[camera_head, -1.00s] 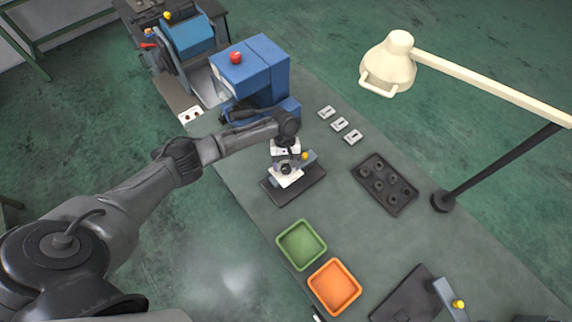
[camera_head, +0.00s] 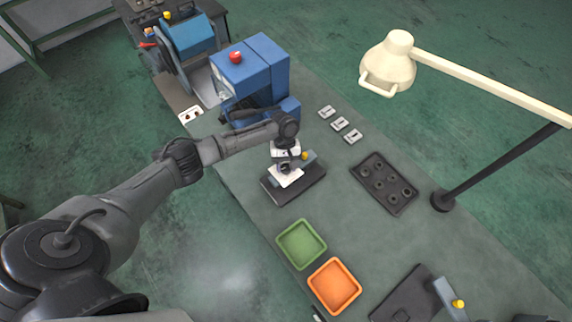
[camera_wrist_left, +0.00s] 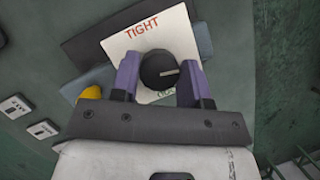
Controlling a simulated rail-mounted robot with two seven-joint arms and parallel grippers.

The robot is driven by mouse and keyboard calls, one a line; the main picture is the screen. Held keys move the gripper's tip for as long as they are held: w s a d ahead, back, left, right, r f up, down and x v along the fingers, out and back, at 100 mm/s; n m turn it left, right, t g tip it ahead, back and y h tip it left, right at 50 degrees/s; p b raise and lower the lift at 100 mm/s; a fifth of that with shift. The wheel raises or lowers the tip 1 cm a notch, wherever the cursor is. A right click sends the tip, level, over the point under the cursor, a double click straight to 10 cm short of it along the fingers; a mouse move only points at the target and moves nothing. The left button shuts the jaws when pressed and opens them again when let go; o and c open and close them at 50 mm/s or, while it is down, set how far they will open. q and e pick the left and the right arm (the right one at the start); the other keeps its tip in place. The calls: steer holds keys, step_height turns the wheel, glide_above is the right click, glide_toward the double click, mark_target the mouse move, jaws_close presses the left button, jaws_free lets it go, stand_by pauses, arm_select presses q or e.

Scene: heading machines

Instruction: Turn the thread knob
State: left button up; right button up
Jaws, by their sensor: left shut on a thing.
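The thread knob (camera_wrist_left: 157,71) is round and black with a pale pointer line, which points right in the left wrist view. It sits on a white card (camera_wrist_left: 125,45) with red "TIGHT" lettering; green lettering below the knob is mostly hidden. My left gripper (camera_wrist_left: 159,75) has its two purple fingers on either side of the knob and is shut on it. In the head view my left gripper (camera_head: 284,164) reaches down over the card (camera_head: 286,180) on a dark base plate (camera_head: 309,191), and hides much of the knob. My right gripper is out of view.
A blue machine (camera_head: 262,75) with a red button stands just behind my left wrist. A green tray (camera_head: 301,245) and an orange tray (camera_head: 334,286) lie in front. A dark parts tray (camera_head: 399,200) and a cream lamp (camera_head: 390,62) are to the right.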

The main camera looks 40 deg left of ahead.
arm_select(q)
steer(key=shift+m, duration=0.3)
steer(key=m+g+y+p, duration=0.1)
steer(key=m, duration=0.1)
steer(key=shift+d+r+m, duration=0.1)
steer(key=shift+m, duration=0.3)
steer(key=m, duration=0.2)
steer(key=m+y+p, duration=0.1)
steer(key=m, duration=0.1)
steer(key=shift+w+m+g+y, duration=0.1)
steer(key=shift+m+g+y, duration=0.2)
steer(key=m+y+p, duration=0.1)
steer(key=m, duration=0.2)
steer(key=shift+d, duration=0.1)
steer(key=shift+m+y+p, duration=0.55)
steer(key=shift+m+y, duration=0.15)
steer(key=shift+m, duration=1)
steer(key=o, duration=0.9)
